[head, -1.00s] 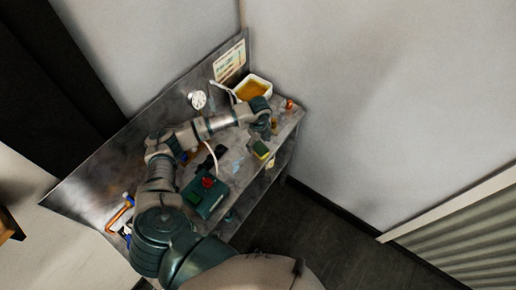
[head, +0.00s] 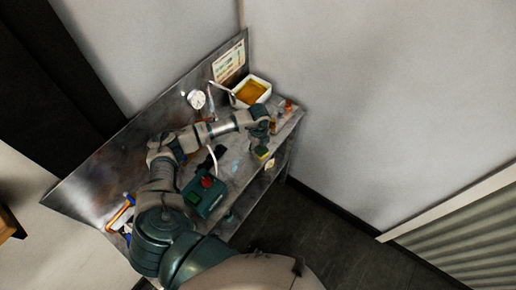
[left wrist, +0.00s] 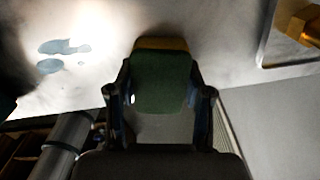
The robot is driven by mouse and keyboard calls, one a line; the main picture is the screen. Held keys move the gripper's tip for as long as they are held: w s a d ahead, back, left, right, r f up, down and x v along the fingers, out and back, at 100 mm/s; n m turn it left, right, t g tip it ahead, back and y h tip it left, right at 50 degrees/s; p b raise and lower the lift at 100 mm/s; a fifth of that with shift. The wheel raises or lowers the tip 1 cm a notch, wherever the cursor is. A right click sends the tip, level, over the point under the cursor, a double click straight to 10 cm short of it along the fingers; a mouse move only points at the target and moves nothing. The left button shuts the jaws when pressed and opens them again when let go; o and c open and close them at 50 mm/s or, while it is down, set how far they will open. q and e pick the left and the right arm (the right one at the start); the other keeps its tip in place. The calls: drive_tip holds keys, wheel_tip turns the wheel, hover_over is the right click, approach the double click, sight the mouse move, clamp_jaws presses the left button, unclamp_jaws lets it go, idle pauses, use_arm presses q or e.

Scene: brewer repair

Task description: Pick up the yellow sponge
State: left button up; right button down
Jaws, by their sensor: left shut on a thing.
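The yellow sponge (head: 261,153) is at the front edge of the metal bench, near its right end. In the left wrist view the sponge (left wrist: 161,82) shows a dark green face and a yellow strip along its far edge. My left gripper (head: 262,145) is over it, and in the left wrist view its two fingers (left wrist: 163,92) are shut on the sponge's sides. I cannot tell whether the sponge still touches the bench top. My right gripper is not in view.
A white tray (head: 236,102) with amber contents stands at the back right of the metal bench. A green box with a red knob (head: 207,182) sits near the front, with a white gauge (head: 196,99) at the back. The floor (head: 272,222) in front is clear.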

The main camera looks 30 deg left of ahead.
sight(259, 147)
use_arm(q)
drive_tip(key=shift+d+r, duration=0.1)
drive_tip(key=shift+r, duration=0.55)
wheel_tip(259, 147, up, 2)
drive_tip(key=shift+b, duration=0.3)
drive_tip(key=s+d+r+b, duration=0.1)
drive_tip(key=s+d, duration=0.9)
drive_tip(key=s, duration=0.1)
drive_tip(key=shift+s+d+r, duration=0.35)
drive_tip(key=shift+s+r, duration=0.05)
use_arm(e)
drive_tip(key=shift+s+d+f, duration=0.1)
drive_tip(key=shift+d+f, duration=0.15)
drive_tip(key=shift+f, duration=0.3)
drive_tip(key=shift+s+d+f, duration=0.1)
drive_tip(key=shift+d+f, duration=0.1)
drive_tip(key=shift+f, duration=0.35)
